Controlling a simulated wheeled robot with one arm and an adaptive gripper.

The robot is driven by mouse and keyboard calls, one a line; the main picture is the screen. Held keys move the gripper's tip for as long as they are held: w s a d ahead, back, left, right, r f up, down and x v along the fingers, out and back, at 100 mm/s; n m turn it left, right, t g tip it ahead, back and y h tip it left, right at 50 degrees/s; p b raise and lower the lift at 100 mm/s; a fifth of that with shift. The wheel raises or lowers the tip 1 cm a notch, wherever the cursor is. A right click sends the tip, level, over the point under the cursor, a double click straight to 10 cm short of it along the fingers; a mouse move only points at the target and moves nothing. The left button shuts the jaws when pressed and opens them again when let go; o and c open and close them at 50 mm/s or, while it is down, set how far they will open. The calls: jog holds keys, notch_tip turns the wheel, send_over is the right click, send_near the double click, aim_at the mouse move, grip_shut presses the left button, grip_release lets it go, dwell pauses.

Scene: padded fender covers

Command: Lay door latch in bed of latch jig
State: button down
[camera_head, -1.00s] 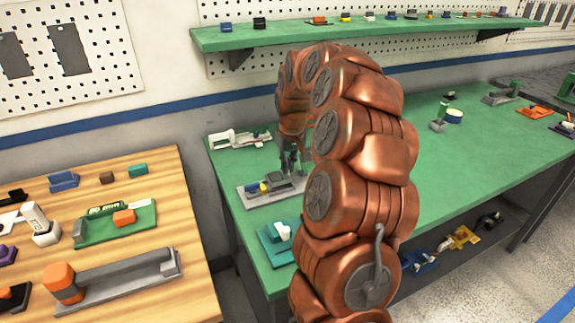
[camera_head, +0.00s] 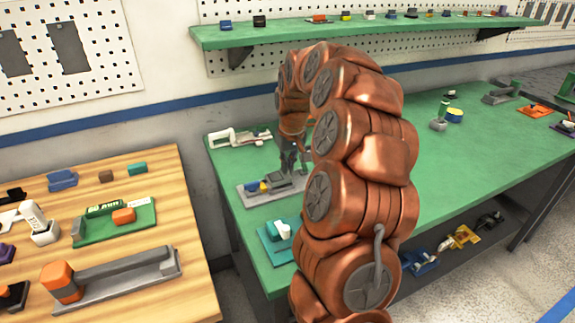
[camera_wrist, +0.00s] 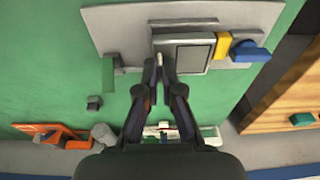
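The latch jig is a flat grey plate (camera_wrist: 118,22) on the green table, with a raised rectangular dark grey block (camera_wrist: 184,54) that has a pale rim. It also shows in the head view as a grey plate (camera_head: 252,198). I cannot tell whether this block is the bare bed or the door latch lying in it. My gripper (camera_wrist: 159,66) points down at the block's left edge in the wrist view. Its fingertips stand a narrow gap apart, with a small pale piece between or beyond them. In the head view my gripper (camera_head: 290,163) is just above the jig, partly hidden by my arm.
A yellow block (camera_wrist: 223,45) and a blue block (camera_wrist: 250,52) sit at the jig's end. A white part (camera_head: 238,138) lies behind the jig, a teal fixture (camera_head: 272,254) in front. A wooden table (camera_head: 190,240) with several parts stands left. Green tabletop right of my arm is mostly clear.

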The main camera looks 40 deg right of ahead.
jog(key=shift+f, duration=0.25)
jog(key=shift+f+b, duration=0.6)
jog(key=shift+f, duration=0.2)
jog(key=c, duration=1.6)
grip_release()
jog(key=shift+o, duration=0.2)
jog(key=shift+r, duration=0.25)
jog(key=shift+r, duration=1.3)
jog(key=o, duration=0.6)
jog(key=shift+c, duration=0.2)
